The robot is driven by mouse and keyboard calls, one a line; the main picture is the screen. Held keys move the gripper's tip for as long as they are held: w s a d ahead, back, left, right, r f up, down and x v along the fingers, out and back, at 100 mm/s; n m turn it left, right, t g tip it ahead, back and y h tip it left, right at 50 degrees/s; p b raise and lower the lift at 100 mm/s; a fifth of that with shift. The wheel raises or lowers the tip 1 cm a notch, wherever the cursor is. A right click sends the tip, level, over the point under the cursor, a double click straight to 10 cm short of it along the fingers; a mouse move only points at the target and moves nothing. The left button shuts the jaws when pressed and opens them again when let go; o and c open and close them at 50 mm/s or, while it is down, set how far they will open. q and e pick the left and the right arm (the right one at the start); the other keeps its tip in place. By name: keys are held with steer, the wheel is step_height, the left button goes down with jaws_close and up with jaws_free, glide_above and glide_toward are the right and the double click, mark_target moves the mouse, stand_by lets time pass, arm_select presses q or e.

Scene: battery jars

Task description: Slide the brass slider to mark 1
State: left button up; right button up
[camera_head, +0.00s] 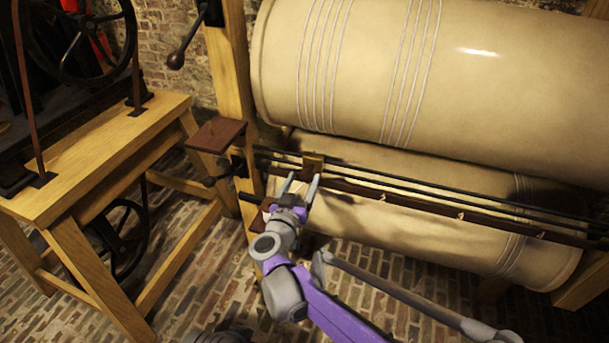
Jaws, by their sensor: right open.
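The brass slider (313,164) is a small brown-gold block near the left end of the dark rail (420,203). The rail runs across the front of the lower cream cylinder. Small pale marks (383,197) show along the rail to the right of the slider; any numbers are too small to read. My right gripper (301,181) is open, its two fingers pointing up toward the rail just below and left of the slider. One finger overlaps the slider's lower edge in the picture; I cannot tell if they touch. My left gripper is not in view.
A large cream cylinder (450,60) sits above the rail, close over it. A wooden post (232,70) and a small brown shelf (217,135) stand at the left end. A wooden bench (100,150) with dark wheels is further left.

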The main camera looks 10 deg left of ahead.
steer(key=s, duration=0.8)
steer(key=shift+a+p, duration=0.25)
steer(key=shift+p, duration=0.05)
steer(key=shift+s, duration=0.1)
